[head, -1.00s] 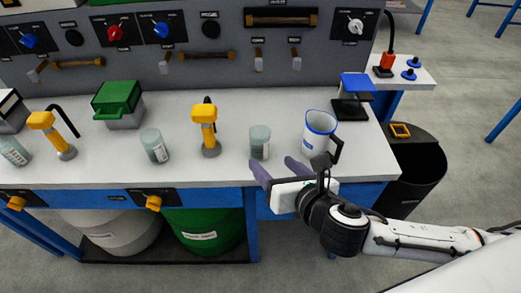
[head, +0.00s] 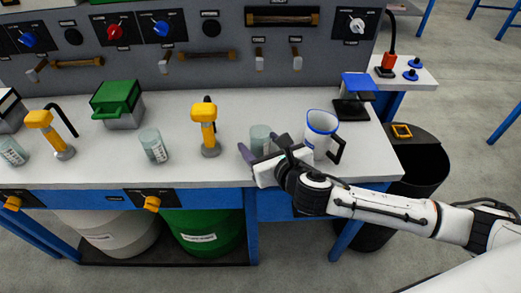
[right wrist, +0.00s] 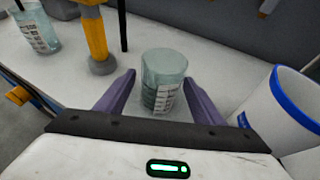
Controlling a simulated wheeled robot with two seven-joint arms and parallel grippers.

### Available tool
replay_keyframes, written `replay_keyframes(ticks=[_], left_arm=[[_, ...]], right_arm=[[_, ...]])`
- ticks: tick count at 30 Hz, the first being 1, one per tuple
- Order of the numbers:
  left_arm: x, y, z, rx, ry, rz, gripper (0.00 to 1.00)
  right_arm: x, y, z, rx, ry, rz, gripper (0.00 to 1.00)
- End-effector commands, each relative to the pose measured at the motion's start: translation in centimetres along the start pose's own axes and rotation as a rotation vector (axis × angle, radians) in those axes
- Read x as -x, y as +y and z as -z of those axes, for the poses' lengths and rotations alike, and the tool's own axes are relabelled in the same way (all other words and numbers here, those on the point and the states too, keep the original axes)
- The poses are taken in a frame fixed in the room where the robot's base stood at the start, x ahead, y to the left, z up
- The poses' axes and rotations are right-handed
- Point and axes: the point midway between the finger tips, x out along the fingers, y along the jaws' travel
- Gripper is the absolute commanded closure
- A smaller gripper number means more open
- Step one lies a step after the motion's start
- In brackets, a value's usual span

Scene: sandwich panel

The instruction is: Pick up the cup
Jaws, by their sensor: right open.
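A small translucent grey-green cup (head: 260,134) with a printed label stands upright on the white bench top. In the right wrist view the cup (right wrist: 165,72) sits between the two purple fingers. My right gripper (head: 264,147) is open, close to the bench, with a finger on each side of the cup's near part. A gap shows between each finger and the cup. The gripper hides the cup's lower part in the head view. A white mug with a blue rim (head: 319,132) stands just right of the gripper. My left gripper is not in view.
A yellow-handled tap (head: 204,114) and another labelled cup (head: 154,147) stand to the left. A green-topped box (head: 117,100) is further left. A black stand with a blue top (head: 356,85) is behind the mug. A grey panel closes the back.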

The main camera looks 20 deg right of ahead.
Motion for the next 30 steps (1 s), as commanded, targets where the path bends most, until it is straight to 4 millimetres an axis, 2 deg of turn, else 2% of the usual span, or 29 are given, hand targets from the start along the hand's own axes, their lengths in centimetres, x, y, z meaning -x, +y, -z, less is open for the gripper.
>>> replay_keyframes(ticks=[7, 15, 23, 26, 30], left_arm=[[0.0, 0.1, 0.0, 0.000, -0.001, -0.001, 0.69], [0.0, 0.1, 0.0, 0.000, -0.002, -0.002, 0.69], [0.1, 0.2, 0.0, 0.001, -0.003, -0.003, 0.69], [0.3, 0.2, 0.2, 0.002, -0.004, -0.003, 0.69], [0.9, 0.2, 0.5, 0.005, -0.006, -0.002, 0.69]], right_arm=[[-0.2, 0.0, 0.0, -0.001, 0.000, -0.001, 0.38], [-0.2, 0.0, 0.0, 0.000, 0.000, -0.001, 0.83], [-0.1, 0.0, -0.3, -0.001, -0.002, -0.001, 0.83], [0.3, 0.0, -1.5, 0.000, -0.005, 0.000, 0.83], [1.4, 0.0, -4.2, -0.001, -0.006, -0.002, 0.83]])
